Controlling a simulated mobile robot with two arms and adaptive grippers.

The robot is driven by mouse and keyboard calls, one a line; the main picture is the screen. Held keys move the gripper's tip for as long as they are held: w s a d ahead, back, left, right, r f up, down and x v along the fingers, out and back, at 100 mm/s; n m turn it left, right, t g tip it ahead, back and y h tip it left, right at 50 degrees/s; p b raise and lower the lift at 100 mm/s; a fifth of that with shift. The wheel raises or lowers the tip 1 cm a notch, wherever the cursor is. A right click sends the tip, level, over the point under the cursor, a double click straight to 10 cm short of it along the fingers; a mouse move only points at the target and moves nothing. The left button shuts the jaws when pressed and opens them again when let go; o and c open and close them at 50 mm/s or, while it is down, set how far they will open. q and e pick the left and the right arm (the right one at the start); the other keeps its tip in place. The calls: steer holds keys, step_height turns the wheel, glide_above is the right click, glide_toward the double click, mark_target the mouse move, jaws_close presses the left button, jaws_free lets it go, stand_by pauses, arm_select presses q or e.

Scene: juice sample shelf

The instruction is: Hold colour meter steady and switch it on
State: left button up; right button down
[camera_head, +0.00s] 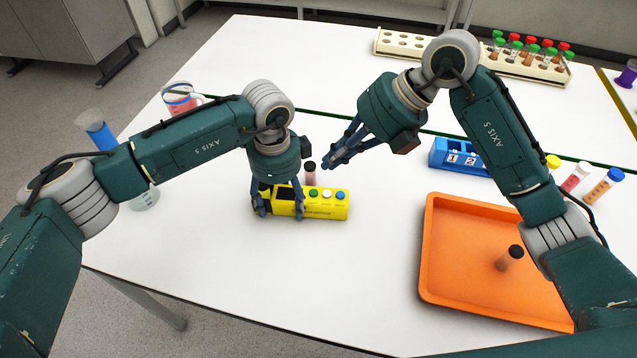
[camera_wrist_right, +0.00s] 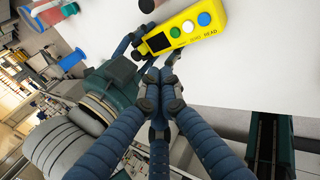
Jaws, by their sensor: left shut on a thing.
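The yellow colour meter (camera_head: 322,211) lies on the white table with a dark screen (camera_head: 285,192) at its left end. Green (camera_head: 313,193), white (camera_head: 327,194) and blue (camera_head: 340,195) buttons are on its top. My left gripper (camera_head: 280,208) is shut on the meter's screen end from above. My right gripper (camera_head: 337,157) is above and behind the meter, apart from it. Its fingertips are together and hold nothing. In the right wrist view, the closed fingertips (camera_wrist_right: 161,88) are below the meter (camera_wrist_right: 196,39), whose buttons show clearly.
A dark-capped vial (camera_head: 310,174) stands just behind the meter. An orange tray (camera_head: 450,270) with a capped vial (camera_head: 509,257) is at the right. A blue numbered block (camera_head: 441,153) and a tube rack (camera_head: 385,42) are further back. The table in front of the meter is clear.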

steer(key=d+m, duration=0.1)
steer(key=m, duration=0.5)
steer(key=d+r+m+t+y, duration=0.1)
steer(key=m, duration=0.5)
steer(key=d+m, duration=0.2)
steer(key=m, duration=0.5)
steer(key=shift+s+r+t+y, duration=0.15)
steer(key=shift+s+t+y, duration=0.15)
steer(key=shift+s+y, duration=0.1)
glide_above(314, 193)
steer(key=f, duration=0.7)
steer(key=shift+s+d+f, duration=0.2)
steer(key=shift+s+d, duration=0.1)
steer(key=shift+d, duration=0.05)
step_height(314, 193, down, 2)
steer(key=shift+d+f, duration=0.15)
steer(key=shift+f, duration=0.75)
